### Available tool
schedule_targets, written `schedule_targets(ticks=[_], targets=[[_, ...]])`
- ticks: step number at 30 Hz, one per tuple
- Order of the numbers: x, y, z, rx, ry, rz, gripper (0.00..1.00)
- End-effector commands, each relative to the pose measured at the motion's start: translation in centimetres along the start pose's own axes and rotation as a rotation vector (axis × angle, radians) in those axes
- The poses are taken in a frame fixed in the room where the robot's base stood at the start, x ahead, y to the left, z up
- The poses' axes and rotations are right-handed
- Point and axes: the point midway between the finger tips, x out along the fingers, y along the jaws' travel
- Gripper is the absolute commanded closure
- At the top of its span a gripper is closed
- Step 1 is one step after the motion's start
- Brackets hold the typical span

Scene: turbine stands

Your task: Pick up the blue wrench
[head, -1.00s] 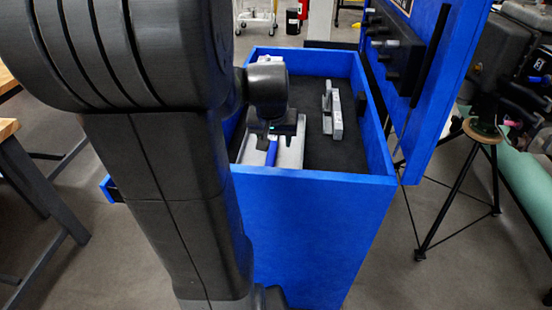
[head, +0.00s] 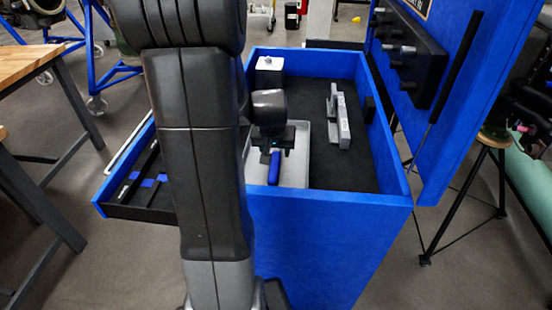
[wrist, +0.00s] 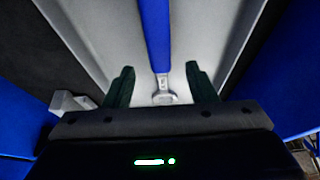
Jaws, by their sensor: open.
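The blue wrench (head: 274,168) lies on a light grey tray (head: 294,172) on the black top of the blue cabinet. In the wrist view the blue handle (wrist: 154,32) runs away from me, with its silver open end (wrist: 164,96) near my gripper. My gripper (head: 277,147) is over the tray at the wrench. In the wrist view its two dark fingers (wrist: 160,84) are apart, one on each side of the wrench's silver end, with gaps on both sides. In the head view my gripper hides the wrench's silver end.
Raised blue walls (head: 388,150) edge the cabinet top. A grey metal bracket (head: 338,116) stands right of the tray, and a grey block (head: 270,66) is at the back left. An open drawer (head: 142,192) sticks out left. A blue panel (head: 450,100) stands right.

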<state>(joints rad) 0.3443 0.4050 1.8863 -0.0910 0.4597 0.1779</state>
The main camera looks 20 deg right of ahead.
Motion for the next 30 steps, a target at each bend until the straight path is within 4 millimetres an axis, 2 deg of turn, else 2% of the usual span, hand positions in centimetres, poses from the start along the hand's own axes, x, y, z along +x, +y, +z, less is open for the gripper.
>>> schedule_targets(ticks=[9, 20, 27, 28, 30], targets=[[3.5, 0.0, 0.1, 0.002, -0.005, 0.0, 0.49], [4.1, 0.0, 0.1, 0.001, -0.001, -0.001, 0.49], [4.1, 0.0, 0.1, 0.001, -0.001, -0.001, 0.96], [4.1, 0.0, 0.1, 0.001, -0.001, -0.001, 1.0], [4.1, 0.0, 0.1, 0.001, -0.001, -0.001, 1.0]])
